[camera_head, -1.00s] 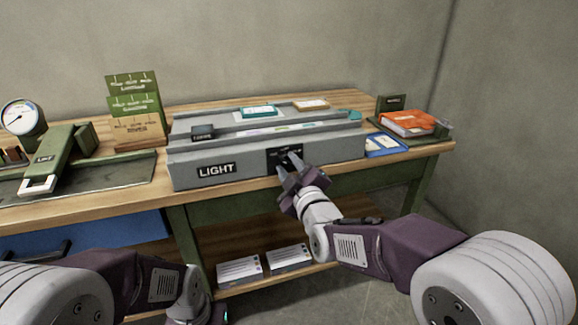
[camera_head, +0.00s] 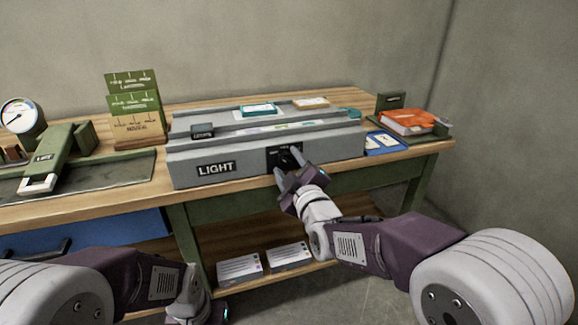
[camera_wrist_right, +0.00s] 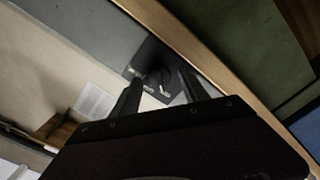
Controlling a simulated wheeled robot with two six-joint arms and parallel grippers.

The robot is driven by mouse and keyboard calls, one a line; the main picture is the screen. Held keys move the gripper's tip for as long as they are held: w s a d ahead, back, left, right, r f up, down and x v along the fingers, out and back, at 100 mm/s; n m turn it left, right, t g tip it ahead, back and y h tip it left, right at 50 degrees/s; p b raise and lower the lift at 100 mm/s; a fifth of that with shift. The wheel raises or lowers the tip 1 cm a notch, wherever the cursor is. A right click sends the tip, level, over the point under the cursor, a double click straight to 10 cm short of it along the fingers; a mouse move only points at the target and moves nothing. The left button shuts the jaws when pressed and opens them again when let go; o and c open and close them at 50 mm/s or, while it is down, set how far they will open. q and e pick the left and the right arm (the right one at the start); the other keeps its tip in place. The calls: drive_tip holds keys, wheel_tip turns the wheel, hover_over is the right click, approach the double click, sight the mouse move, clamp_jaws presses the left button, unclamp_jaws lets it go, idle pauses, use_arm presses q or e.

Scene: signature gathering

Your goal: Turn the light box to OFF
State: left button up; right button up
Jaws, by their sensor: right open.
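The long grey light box (camera_head: 255,165) stands on the workbench, with a "LIGHT" label on its front. To the right of the label is a black switch panel (camera_head: 273,155) with a dark knob (camera_head: 285,160). My right gripper (camera_head: 287,172) is open in front of this panel. In the right wrist view the knob (camera_wrist_right: 156,79) with a pale pointer lies between and just beyond the open fingers (camera_wrist_right: 162,90); contact cannot be told. The panel lettering is too small to read. My left gripper (camera_head: 195,308) is low at the left, away from the box, its fingers unclear.
A green press-like device (camera_head: 55,160) and a round gauge (camera_head: 19,115) stand left. Green cards (camera_head: 134,105) stand behind. An orange book (camera_head: 408,121) and blue-edged card (camera_head: 385,143) lie right of the box. Paper stacks (camera_head: 239,268) lie on the lower shelf.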

drive_tip(key=p+v, duration=0.2)
drive_tip(key=v, duration=0.7)
